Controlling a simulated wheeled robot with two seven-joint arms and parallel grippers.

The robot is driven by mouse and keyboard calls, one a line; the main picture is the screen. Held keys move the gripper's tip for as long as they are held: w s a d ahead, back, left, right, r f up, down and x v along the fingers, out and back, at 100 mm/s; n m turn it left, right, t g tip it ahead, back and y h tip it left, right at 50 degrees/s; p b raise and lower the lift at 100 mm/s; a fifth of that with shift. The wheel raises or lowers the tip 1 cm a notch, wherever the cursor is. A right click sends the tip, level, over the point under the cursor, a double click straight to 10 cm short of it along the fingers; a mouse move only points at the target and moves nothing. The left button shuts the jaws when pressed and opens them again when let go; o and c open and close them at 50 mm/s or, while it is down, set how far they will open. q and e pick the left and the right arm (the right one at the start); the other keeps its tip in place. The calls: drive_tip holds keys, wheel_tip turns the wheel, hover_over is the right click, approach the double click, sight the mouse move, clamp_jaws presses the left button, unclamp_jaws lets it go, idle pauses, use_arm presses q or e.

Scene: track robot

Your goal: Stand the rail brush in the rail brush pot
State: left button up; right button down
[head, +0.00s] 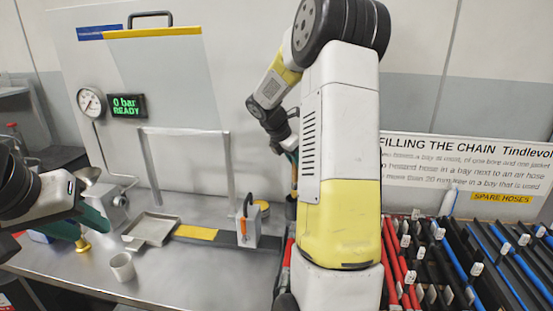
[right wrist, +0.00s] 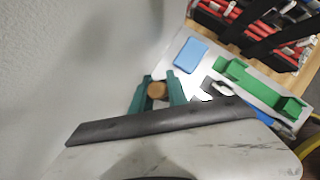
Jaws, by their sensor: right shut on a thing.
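The rail brush (head: 293,180) hangs roughly upright below my right gripper (head: 292,155), partly hidden behind my right arm. In the right wrist view my right gripper's green fingers (right wrist: 158,90) are shut on the round wooden end of its handle (right wrist: 157,91). My left gripper (head: 88,230) is low over the bench at the left, its green fingers apart, overlapping a brass thing in the picture. A small pale cup (head: 122,267) stands on the bench to the right of my left gripper. I cannot tell for sure whether this cup is the rail brush pot.
A grey holder (head: 248,241) with an orange-handled tool stands near the bench middle. A shallow metal tray (head: 151,229) lies behind the cup. A rack of red, blue and black hoses (head: 455,255) fills the right. A pressure gauge (head: 91,102) stands at the back left.

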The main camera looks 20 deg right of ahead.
sight(296, 181)
drive_tip(key=shift+f, duration=3.05)
drive_tip(key=c, duration=1.2)
unclamp_jaws()
drive_tip(key=v, duration=0.7)
drive_tip(key=shift+a+r, duration=0.2)
drive_tip(key=shift+r, duration=0.15)
drive_tip(key=shift+s, duration=0.1)
